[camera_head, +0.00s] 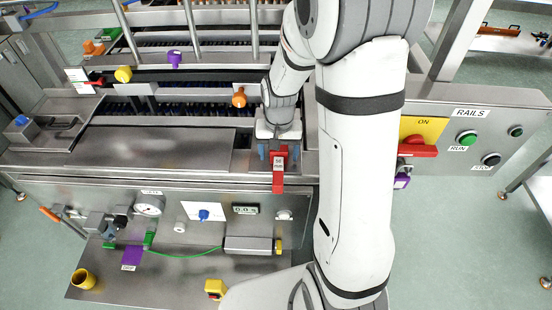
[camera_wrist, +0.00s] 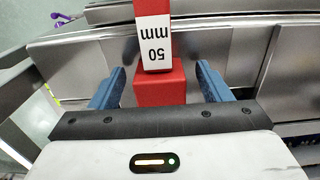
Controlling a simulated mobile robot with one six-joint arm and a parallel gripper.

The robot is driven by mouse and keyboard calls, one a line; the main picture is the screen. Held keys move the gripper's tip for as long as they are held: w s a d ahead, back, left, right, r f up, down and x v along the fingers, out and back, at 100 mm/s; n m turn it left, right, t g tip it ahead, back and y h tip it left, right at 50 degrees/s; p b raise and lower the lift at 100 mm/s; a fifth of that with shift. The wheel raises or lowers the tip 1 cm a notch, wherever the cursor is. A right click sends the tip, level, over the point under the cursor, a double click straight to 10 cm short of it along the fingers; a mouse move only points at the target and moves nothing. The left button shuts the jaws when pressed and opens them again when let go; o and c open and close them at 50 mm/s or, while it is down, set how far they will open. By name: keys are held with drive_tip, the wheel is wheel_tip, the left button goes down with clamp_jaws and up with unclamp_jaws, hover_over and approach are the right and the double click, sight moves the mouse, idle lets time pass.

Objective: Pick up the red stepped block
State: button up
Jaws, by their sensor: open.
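The red stepped block (camera_head: 278,181) stands out from the metal machine edge in the head view, with a white label on it. In the wrist view the block (camera_wrist: 160,86) shows a white face marked "50 mm" and a red step below it. My gripper (camera_wrist: 160,80) is open, with one blue finger on each side of the block. Gaps show between the block and both fingers. In the head view my gripper (camera_head: 278,152) is over the block's upper end and hides part of it.
A flat metal deck (camera_head: 150,147) lies left of the block. Below is a panel with a gauge (camera_head: 149,205) and a small display (camera_head: 245,210). A red switch handle (camera_head: 417,150) on yellow is at right, beyond my arm. An orange knob (camera_head: 239,97) is above left.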

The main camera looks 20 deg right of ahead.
drive_tip(key=shift+f, duration=0.1)
drive_tip(key=c, duration=1.1)
wheel_tip(320, 180, up, 10)
drive_tip(key=shift+r+b, duration=0.1)
drive_tip(key=shift+b, duration=0.7)
drive_tip(key=shift+c, duration=0.2)
